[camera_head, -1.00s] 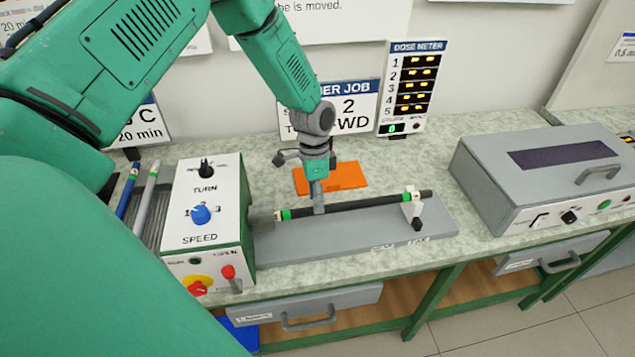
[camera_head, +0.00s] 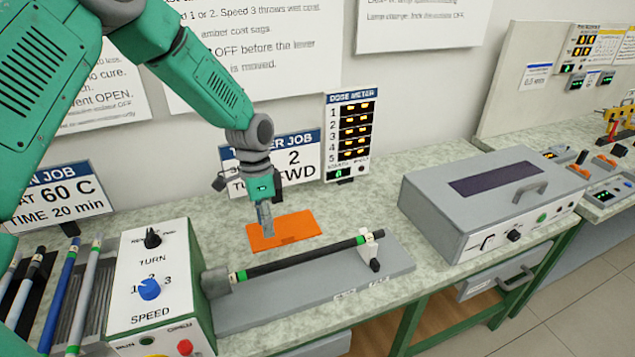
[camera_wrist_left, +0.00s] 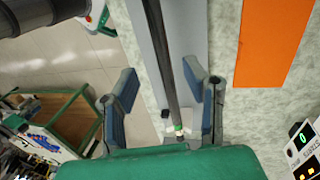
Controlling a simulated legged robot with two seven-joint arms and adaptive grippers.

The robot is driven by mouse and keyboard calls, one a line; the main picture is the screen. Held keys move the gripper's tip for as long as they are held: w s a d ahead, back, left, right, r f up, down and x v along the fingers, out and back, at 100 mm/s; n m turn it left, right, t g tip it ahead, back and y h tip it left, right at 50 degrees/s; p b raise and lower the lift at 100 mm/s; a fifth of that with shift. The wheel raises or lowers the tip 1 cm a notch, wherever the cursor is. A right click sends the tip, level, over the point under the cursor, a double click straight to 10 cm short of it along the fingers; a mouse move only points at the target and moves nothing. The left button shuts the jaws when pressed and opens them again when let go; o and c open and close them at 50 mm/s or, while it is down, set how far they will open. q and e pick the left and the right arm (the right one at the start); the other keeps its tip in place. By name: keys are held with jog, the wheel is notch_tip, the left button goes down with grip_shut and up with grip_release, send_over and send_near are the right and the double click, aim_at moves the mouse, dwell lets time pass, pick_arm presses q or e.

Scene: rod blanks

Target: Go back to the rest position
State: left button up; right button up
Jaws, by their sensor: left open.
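My left gripper (camera_head: 265,217) hangs from the green arm that comes in from the left, above the bench between the orange mat and the rod. In the left wrist view its two blue-padded fingers (camera_wrist_left: 165,100) are open and apart, with the black rod (camera_wrist_left: 165,60) showing between and beyond them. The black rod (camera_head: 305,257) with green and white bands lies in the turner, held at its left end by the chuck (camera_head: 215,282) and resting near its right end on a white support (camera_head: 368,250). My right gripper is not in view.
The turner control box (camera_head: 155,285) stands left of the rod, with several loose rods (camera_head: 62,290) beside it. An orange mat (camera_head: 283,230) lies behind the rod. A grey lidded box (camera_head: 485,200) stands to the right. The dose meter (camera_head: 350,135) is at the wall.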

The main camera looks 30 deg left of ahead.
pick_arm(q)
jog(key=s+d+f+n, duration=0.1)
jog(key=s+d+f, duration=0.1)
jog(key=s+f, duration=0.2)
jog(key=s+d+f+n, duration=0.1)
jog(key=s+d+f, duration=0.2)
jog(key=s+f, duration=0.2)
jog(key=s+d+f+n, duration=0.2)
jog(key=s+d+f, duration=0.1)
jog(key=s, duration=0.3)
jog(key=shift+f+t, duration=0.3)
jog(key=shift+f, duration=0.45)
jog(key=s+f+n+t+y, duration=0.15)
jog(key=s+n, duration=0.25)
jog(key=s, duration=1.2)
jog(key=w+d+f+b, duration=0.1)
jog(key=w+f+b, duration=0.2)
jog(key=f+b, duration=1.3)
jog(key=shift+w+d+m+b, duration=0.15)
jog(key=shift+m+b, duration=0.15)
jog(key=shift+b, duration=0.2)
jog(key=shift+y, duration=0.25)
